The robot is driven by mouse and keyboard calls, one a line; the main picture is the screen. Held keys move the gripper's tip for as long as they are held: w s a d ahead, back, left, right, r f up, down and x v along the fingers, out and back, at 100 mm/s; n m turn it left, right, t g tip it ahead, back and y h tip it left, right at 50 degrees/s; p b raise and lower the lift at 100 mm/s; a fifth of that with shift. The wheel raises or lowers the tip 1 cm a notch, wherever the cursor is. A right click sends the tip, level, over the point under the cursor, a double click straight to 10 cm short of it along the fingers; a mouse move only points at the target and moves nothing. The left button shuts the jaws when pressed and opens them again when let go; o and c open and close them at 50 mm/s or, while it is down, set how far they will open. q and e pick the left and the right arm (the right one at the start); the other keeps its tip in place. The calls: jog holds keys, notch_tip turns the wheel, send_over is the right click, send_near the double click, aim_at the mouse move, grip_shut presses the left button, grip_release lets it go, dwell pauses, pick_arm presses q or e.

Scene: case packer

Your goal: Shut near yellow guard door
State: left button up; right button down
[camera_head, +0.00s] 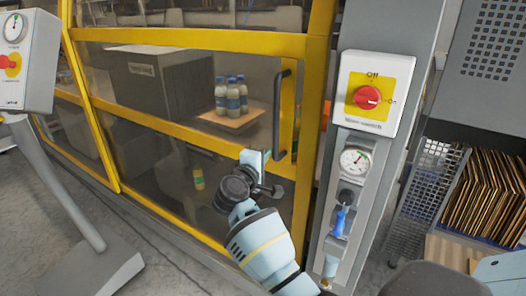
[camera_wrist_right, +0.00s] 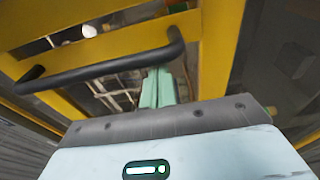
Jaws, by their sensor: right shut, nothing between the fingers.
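The near yellow guard door (camera_head: 200,40) has a yellow frame with clear panels. It stands at or close to its yellow post (camera_head: 316,70); I cannot tell whether a gap remains. Its black upright handle (camera_head: 281,112) is on the right side of the door. The handle (camera_wrist_right: 105,67) also crosses the right wrist view. My right gripper (camera_head: 255,160) is shut and empty, just below the handle's lower end, close to the door frame. Its pale fingers (camera_wrist_right: 158,88) are together beside the handle in the wrist view; contact is unclear. My left gripper is not in view.
A grey post right of the door carries a red rotary switch (camera_head: 368,97) and a gauge (camera_head: 355,162). A wire basket (camera_head: 427,205) and stacked cardboard (camera_head: 490,195) stand at the right. A control box on a stand (camera_head: 24,60) is at the left. Bottles (camera_head: 231,96) stand behind the door.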

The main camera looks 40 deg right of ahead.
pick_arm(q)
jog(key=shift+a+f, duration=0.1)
